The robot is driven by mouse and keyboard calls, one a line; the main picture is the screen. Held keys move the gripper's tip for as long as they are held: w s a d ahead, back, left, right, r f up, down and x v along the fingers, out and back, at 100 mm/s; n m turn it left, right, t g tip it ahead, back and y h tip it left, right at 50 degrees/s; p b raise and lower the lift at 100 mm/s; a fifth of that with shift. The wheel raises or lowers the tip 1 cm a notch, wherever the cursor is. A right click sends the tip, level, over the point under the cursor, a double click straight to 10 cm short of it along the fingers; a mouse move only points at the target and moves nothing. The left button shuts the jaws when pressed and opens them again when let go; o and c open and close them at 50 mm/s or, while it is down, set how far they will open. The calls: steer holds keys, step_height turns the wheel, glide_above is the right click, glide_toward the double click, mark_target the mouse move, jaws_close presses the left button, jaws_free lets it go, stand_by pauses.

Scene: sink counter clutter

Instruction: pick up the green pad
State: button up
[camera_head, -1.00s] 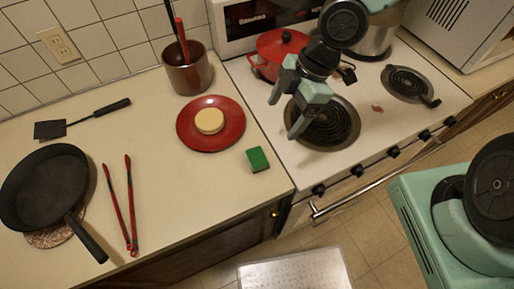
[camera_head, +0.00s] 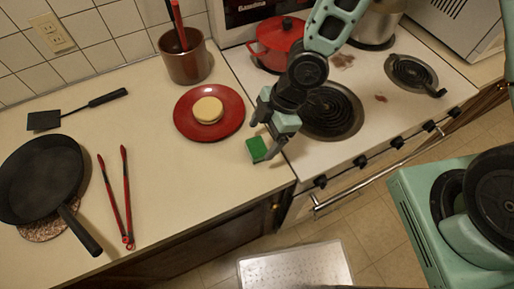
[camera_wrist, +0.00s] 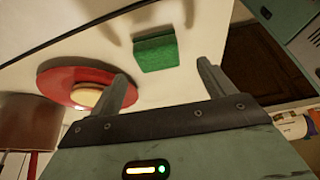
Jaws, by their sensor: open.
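The green pad (camera_head: 256,148) is a small block lying on the counter near its right end, below and right of the red plate. My gripper (camera_head: 262,139) is close above the pad in the head view, with one finger over its right side. In the wrist view the pad (camera_wrist: 155,54) lies ahead of the two fingers (camera_wrist: 166,84), roughly between their lines but beyond the tips. The gripper is open and empty. I cannot tell the exact height of the fingers over the counter.
A red plate (camera_head: 183,115) with a round yellowish item (camera_head: 208,110) is just left of my gripper. A brown pot (camera_head: 185,65) stands behind it. Red tongs (camera_head: 116,200) and a black pan (camera_head: 40,180) lie left. The stove (camera_head: 345,150) is right. Counter below the plate is clear.

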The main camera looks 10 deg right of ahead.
mark_target(257, 146)
steer(key=shift+p+x, duration=0.6)
steer(key=shift+x, duration=2)
steer(key=shift+w, duration=0.1)
steer(key=shift+c, duration=0.3)
steer(key=c, duration=1)
